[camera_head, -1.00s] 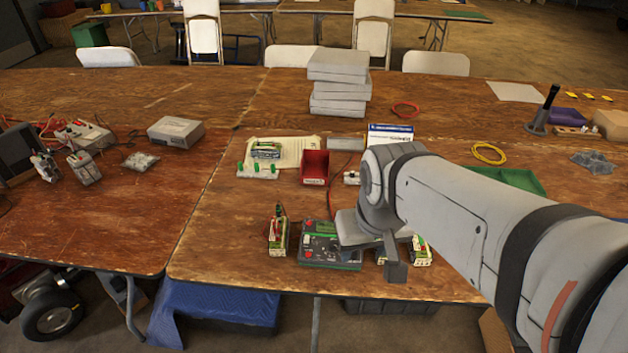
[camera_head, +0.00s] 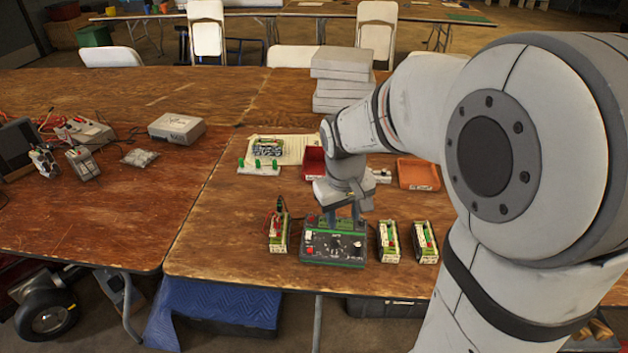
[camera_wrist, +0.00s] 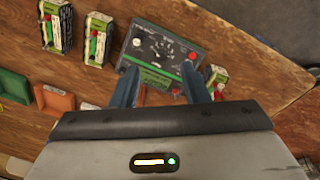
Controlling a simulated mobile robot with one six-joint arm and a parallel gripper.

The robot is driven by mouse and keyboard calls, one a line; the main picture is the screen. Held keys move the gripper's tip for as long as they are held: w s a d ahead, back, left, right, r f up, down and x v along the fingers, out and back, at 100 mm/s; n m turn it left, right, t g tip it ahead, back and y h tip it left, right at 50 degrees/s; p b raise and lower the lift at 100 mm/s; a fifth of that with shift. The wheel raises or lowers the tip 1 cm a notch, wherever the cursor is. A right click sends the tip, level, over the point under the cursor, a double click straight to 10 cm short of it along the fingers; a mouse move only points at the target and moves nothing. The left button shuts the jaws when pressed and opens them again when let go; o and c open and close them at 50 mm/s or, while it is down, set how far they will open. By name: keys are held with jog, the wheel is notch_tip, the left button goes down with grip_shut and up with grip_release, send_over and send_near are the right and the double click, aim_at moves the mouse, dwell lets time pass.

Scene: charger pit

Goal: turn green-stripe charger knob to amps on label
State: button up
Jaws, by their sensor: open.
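The charger (camera_head: 334,242) is a dark box with a green stripe, a red button and a dial face, lying near the front edge of the table. In the wrist view the charger (camera_wrist: 160,50) lies just beyond my fingertips, its dial and knob facing the camera, with a red button and a white switch at its corners. My gripper (camera_head: 344,218) points down over the charger's back part. In the wrist view my gripper (camera_wrist: 167,84) is open and empty, its two fingers apart. Whether a fingertip touches the charger, I cannot tell. The label's writing is too small to read.
Battery packs stand close by: one at the left (camera_head: 278,231) and two at the right (camera_head: 388,240), (camera_head: 425,241). Behind are an orange bin (camera_head: 418,173), a red bin (camera_head: 313,163) and grey stacked boxes (camera_head: 340,65).

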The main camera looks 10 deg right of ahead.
jog(key=n+b, duration=0.1)
send_near(335, 240)
jog(key=shift+g, duration=0.4)
jog(key=f, duration=0.5)
jog(key=f+b, duration=0.1)
jog(key=f, duration=0.2)
jog(key=shift+w+d+f, duration=0.15)
jog(key=shift+w+d, duration=0.15)
jog(key=shift+w, duration=0.1)
jog(key=shift+c, duration=0.5)
grip_shut()
